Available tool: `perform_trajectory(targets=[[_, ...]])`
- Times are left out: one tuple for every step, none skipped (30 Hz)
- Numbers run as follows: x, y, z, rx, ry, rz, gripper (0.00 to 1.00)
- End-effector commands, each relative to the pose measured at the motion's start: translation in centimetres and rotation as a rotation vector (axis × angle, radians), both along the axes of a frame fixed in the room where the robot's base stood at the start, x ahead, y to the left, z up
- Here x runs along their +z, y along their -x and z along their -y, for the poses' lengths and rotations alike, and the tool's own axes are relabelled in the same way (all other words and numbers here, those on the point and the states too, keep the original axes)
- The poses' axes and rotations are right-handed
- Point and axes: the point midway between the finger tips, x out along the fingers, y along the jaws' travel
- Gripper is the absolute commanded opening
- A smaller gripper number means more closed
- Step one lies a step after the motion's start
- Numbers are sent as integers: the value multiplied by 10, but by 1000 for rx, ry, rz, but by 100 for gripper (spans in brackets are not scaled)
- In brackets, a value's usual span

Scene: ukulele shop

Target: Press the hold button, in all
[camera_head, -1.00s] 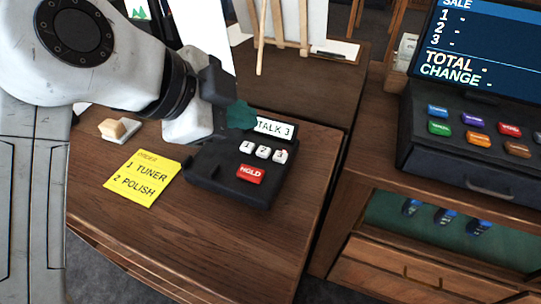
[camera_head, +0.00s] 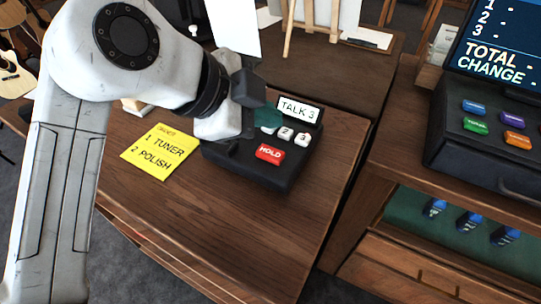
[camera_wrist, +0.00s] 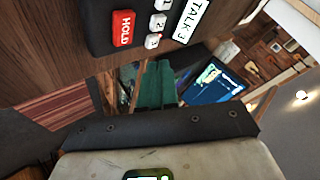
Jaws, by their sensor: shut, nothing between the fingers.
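The black phone box (camera_head: 283,176) sits on the wooden desk. Its red HOLD button (camera_head: 270,154) is in plain view at the front, below the white number keys (camera_head: 302,139). Its display (camera_head: 298,110) reads TALK 3. My gripper (camera_head: 268,117) is shut and empty, its dark green fingertips over the upper left of the box, behind and above the HOLD button. They partly hide the key row; contact cannot be told. In the wrist view the red HOLD button (camera_wrist: 123,28) shows at the top, and my green fingers (camera_wrist: 156,82) point up below the box.
A yellow order note (camera_head: 160,152) reading 1 TUNER, 2 POLISH lies left of the box. A cash register (camera_head: 490,130) stands on the shelf unit at right. The desk front is clear.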

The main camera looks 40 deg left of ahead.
Motion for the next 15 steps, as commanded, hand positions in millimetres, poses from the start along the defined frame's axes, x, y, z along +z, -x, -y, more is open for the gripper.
perform_trajectory(targets=[[-11, 1, 0, 1, 0, -1, 0], [-16, 1, 0, 1, 0, -2, 0], [-21, 1, 0, 1, 0, -2, 0], [-26, 0, 0, 0, 1, 0, 0], [-29, 0, 0, 0, 1, 0, 0], [-32, 0, 0, 0, 2, 1, 0], [-34, 0, 0, 0, 0, 1, 0], [-36, 0, 0, 0, 0, 1, 0], [-38, 0, 0, -1, 0, 2, 0], [-39, 0, 0, 0, -1, 1, 0], [-40, 0, 0, 0, -1, 1, 0], [-40, 0, 0, 0, -1, 1, 0], [-41, 0, 0, 0, -1, 1, 0], [-40, 0, 0, 0, -1, 1, 0], [-40, 0, 0, 0, -1, 1, 0]])
